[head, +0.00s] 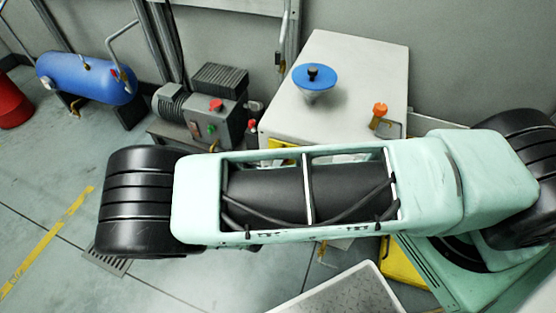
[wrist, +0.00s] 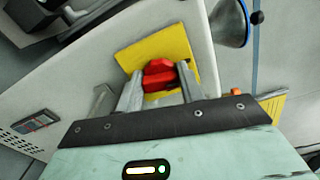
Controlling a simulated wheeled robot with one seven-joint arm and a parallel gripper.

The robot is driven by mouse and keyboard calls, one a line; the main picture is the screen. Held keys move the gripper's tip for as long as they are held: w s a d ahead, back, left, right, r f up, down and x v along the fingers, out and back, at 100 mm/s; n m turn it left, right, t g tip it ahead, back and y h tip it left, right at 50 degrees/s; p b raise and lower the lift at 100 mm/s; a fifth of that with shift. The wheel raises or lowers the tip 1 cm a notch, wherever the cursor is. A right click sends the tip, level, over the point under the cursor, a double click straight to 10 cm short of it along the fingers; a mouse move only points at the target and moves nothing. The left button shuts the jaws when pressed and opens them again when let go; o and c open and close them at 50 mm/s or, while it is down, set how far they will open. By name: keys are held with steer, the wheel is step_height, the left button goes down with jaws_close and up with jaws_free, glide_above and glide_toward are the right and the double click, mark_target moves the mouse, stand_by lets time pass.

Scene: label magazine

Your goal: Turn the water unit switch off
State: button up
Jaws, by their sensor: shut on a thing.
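The red switch knob (wrist: 160,70) sits on a yellow plate (wrist: 172,44) on the face of a pale cabinet, the water unit (wrist: 190,12). My gripper (wrist: 157,84) is shut on the red knob, with one grey finger on each side of it. In the head view the water unit (head: 345,60) stands behind my arm, with a blue-topped funnel (head: 315,76) on its top. My arm hides the knob and my gripper there. The knob's exact angle is hard to tell.
A motor unit with a red button (head: 216,105) stands left of the water unit. A blue tank (head: 85,78) and a red container (head: 14,100) are farther left. An orange-capped fitting (head: 379,113) is on the cabinet's top right.

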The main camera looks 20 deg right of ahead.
steer(key=shift+f+n, duration=0.1)
steer(key=shift+n, duration=1)
steer(key=o, duration=1)
steer(key=b+v, duration=0.1)
steer(key=v, duration=1.6)
steer(key=shift+a, duration=0.2)
steer(key=shift+s, duration=0.15)
